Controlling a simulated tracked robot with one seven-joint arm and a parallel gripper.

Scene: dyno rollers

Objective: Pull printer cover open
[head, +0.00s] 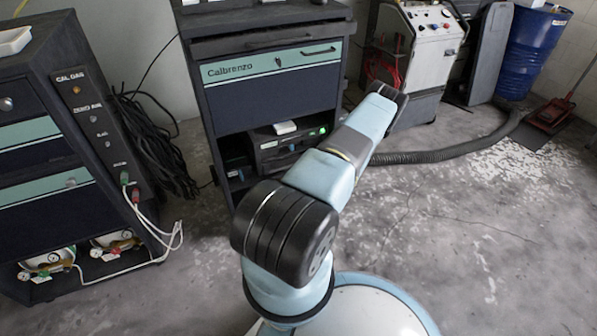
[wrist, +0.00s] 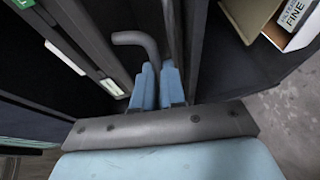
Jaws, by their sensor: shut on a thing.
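A dark printer-like unit (head: 268,152) with a green light sits in the open bay of the Calbrenzo cabinet in the head view. My arm crosses in front of its right side, and my gripper is hidden in that view. In the wrist view, my gripper (wrist: 158,86) has its two light blue fingers shut on a bent grey bar handle (wrist: 132,37). The bar runs down between the fingertips, beside a dark panel (wrist: 85,35). I cannot tell how far the cover stands open.
The Calbrenzo cabinet (head: 270,105) stands ahead. A box marked FINE (wrist: 285,22) lies in a dark compartment to the right in the wrist view. A second cabinet (head: 40,150) with cables and gauges stands at left. A hose (head: 450,155) crosses the floor; the right foreground floor is clear.

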